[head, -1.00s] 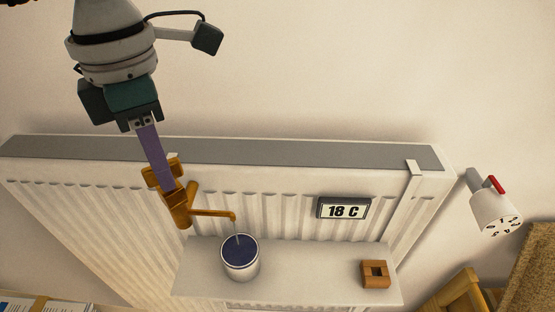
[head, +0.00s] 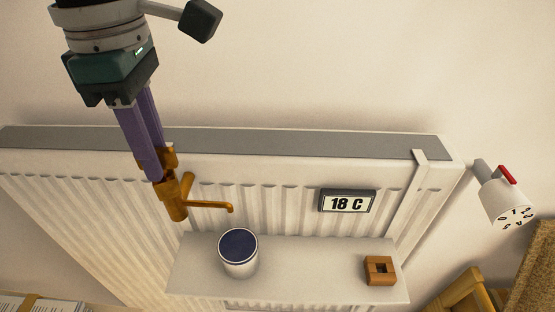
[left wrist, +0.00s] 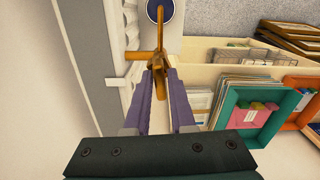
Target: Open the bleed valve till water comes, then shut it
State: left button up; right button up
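The brass bleed valve (head: 174,200) sits at the radiator's front, its thin spout (head: 212,206) pointing right; it also shows in the left wrist view (left wrist: 161,40). My left gripper (head: 155,176) comes down from above, its purple fingers closed around the valve's brass handle (head: 169,158). In the left wrist view brass shows between the fingertips (left wrist: 164,70); the fingers hide part of the handle. A white cup (head: 239,262) with dark blue content stands on the shelf below the spout. No stream shows at the spout. My right gripper is out of view.
The white radiator (head: 290,180) carries an 18 C display (head: 347,201). A wooden block with a square hole (head: 380,270) stands on the shelf (head: 310,262). A thermostat knob (head: 508,205) is at right.

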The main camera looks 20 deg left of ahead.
pick_arm(q)
jog(key=o, duration=0.4)
jog(key=shift+c, duration=0.2)
jog(key=shift+r, duration=0.1)
notch_tip(320, 180, up, 8)
jog(key=shift+r+b, duration=0.2)
jog(key=shift+b, duration=0.9)
jog(key=shift+r, duration=0.65)
